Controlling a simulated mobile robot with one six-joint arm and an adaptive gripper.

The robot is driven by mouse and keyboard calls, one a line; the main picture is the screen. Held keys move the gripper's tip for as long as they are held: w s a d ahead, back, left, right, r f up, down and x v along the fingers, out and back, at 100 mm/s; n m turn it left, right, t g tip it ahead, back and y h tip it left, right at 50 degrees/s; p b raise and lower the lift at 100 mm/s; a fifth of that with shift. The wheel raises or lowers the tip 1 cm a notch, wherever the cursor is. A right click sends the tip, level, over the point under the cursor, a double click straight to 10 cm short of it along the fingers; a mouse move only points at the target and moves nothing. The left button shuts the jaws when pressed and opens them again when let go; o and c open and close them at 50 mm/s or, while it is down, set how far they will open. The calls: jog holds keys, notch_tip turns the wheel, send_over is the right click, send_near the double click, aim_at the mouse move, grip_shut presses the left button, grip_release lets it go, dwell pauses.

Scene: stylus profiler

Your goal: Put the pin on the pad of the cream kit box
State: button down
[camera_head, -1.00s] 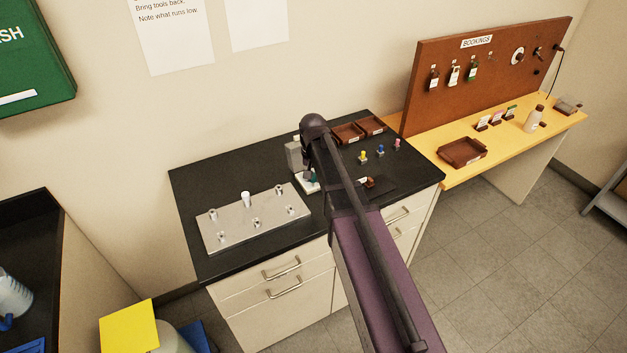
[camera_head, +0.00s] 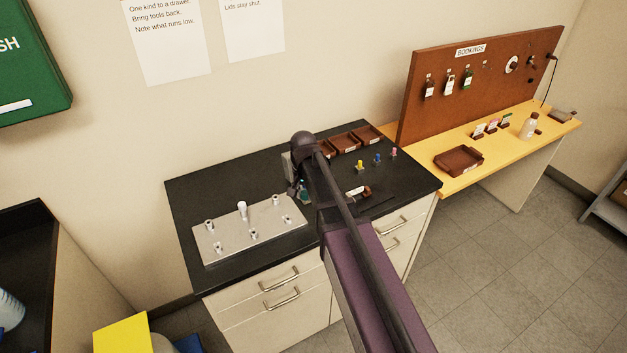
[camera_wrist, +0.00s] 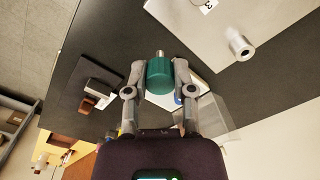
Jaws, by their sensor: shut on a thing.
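My gripper (camera_wrist: 160,88) is shut on a teal-green cylinder (camera_wrist: 160,75) with a bare metal tip, which I take to be the pin. One finger is on each side of it. In the head view the teal pin (camera_head: 304,191) shows just left of my arm, over the black bench. A pale, flat surface (camera_wrist: 157,104) lies below or behind it in the wrist view; contact cannot be told. I cannot make out the cream kit box or its pad with certainty.
A silver plate (camera_head: 225,236) with several metal posts lies to the left. Brown trays (camera_head: 346,143) and yellow (camera_head: 360,166), blue (camera_head: 377,159) and pink (camera_head: 394,153) pieces stand to the right. A small brown block (camera_wrist: 90,102) sits beside a white card. A translucent panel (camera_wrist: 208,112) is near my gripper.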

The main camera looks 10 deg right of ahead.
jog(key=w+d, duration=0.1)
jog(key=w, duration=0.3)
jog(key=w+d, duration=0.2)
jog(key=w, duration=0.1)
jog(key=w+d+f+b, duration=0.1)
jog(key=w+d, duration=0.1)
jog(key=w, duration=0.2)
jog(key=shift+w+d+f, duration=0.1)
jog(key=shift+w+d, duration=0.15)
jog(key=shift+w, duration=0.05)
jog(key=shift+w+d, duration=0.2)
jog(key=shift+w, duration=0.25)
jog(key=shift+w+f+b, duration=0.2)
jog(key=shift+f+b, duration=0.1)
jog(key=shift+b, duration=0.05)
jog(key=shift+s+f+b, duration=0.1)
jog(key=shift+f+b, duration=1.4)
jog(key=shift+f, duration=0.05)
jog(key=shift+f, duration=0.15)
jog(key=shift+c, duration=2.3)
grip_release()
jog(key=shift+r, duration=0.25)
